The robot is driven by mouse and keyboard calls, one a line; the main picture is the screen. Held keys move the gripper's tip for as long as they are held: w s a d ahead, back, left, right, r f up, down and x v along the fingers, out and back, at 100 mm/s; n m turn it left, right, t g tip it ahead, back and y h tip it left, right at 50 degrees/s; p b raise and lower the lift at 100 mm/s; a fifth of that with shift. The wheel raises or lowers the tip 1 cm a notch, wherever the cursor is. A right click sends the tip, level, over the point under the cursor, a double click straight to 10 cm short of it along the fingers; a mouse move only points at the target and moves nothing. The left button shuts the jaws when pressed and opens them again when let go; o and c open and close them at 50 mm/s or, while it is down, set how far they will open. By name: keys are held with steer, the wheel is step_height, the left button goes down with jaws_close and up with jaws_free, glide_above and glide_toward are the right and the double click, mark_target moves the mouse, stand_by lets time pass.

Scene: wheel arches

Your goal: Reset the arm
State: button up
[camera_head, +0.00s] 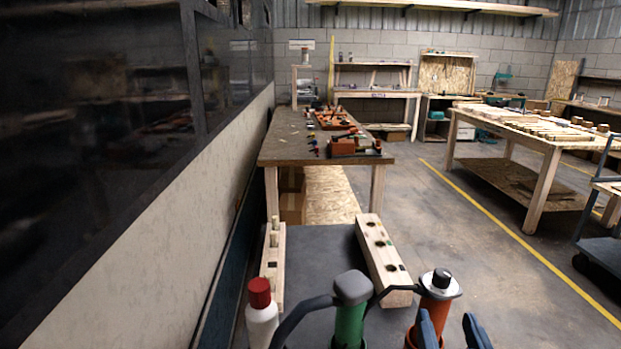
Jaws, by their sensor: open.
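My gripper (451,325) shows at the bottom edge, right of centre, as two blue-grey fingertips standing apart. It is open, with nothing seen between the tips. The rest of my arm is out of the picture. Just behind the left fingertip stands an orange cylinder (437,305) with a white and black top; I cannot tell whether they touch. A green cylinder with a grey cap (351,310) stands left of it, and a white bottle with a red cap (261,318) further left. Dark curved bars run beside the cylinders.
A wooden block with holes (382,255) and another with pegs (272,265) lie on a dark surface ahead. Beyond is a workbench (290,150) with tools. A wall panel (150,255) closes the left. Clear floor (480,250) lies right, before another table (540,140).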

steer(key=s+a+f+n+g+y, duration=0.15)
steer(key=s+f, duration=0.35)
steer(key=s, duration=0.7)
steer(key=s+d+f+n+y, duration=0.15)
steer(key=s+f, duration=0.25)
steer(key=s, duration=0.7)
steer(key=s+d+r, duration=0.2)
steer(key=s, duration=0.7)
steer(key=shift+s+g+y, duration=0.15)
steer(key=shift+g+y, duration=0.15)
steer(key=shift+g, duration=0.15)
